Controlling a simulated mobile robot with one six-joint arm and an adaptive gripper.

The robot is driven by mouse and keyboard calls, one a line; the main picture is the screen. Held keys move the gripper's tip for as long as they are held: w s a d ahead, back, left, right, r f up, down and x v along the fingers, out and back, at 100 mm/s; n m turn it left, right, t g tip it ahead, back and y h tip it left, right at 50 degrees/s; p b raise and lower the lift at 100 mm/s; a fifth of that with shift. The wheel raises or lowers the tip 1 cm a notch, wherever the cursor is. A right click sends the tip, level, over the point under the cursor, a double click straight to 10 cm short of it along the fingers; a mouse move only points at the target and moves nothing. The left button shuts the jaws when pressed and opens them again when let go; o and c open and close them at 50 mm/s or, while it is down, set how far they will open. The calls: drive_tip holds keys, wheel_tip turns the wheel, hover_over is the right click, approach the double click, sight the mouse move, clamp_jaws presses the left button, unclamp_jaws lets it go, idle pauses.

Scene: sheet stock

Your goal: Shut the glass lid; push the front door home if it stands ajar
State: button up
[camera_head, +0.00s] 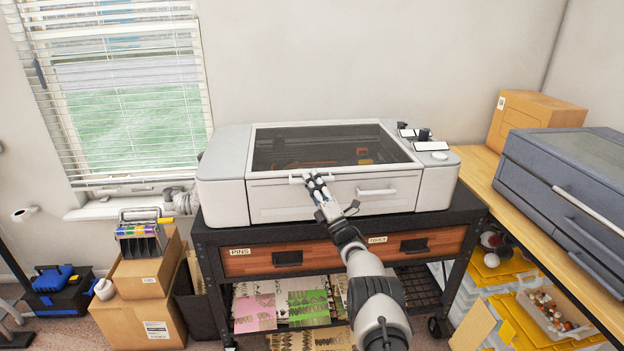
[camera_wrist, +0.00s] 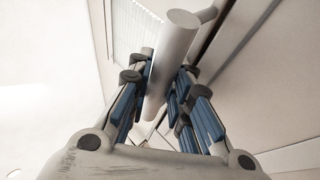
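The white machine (camera_head: 232,176) stands on a dark cabinet. Its dark glass lid (camera_head: 300,148) lies down, or nearly down, over the bed; any small gap cannot be made out. The lid handle (camera_head: 294,180) is a white bar at the lid's front edge, and it also shows in the wrist view (camera_wrist: 172,60). My gripper (camera_head: 315,180) is at this bar, with a blue-padded finger close on each side (camera_wrist: 162,88); it looks shut on it. The front door (camera_head: 275,205), with its own handle (camera_head: 376,191), is below; it looks flush with the front.
A wooden bench (camera_head: 478,165) with a grey case (camera_head: 555,185) and a cardboard box (camera_head: 530,112) stands at right. Cardboard boxes (camera_head: 145,275) are stacked at left. Cabinet drawers (camera_head: 330,258) lie below the machine, and my arm reaches across them.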

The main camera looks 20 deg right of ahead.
drive_tip(key=shift+o, duration=0.5)
drive_tip(key=shift+s+d+f+h, duration=0.1)
drive_tip(key=shift+s+f+h, duration=0.2)
drive_tip(key=shift+s, duration=0.05)
drive_tip(key=v, duration=1.1)
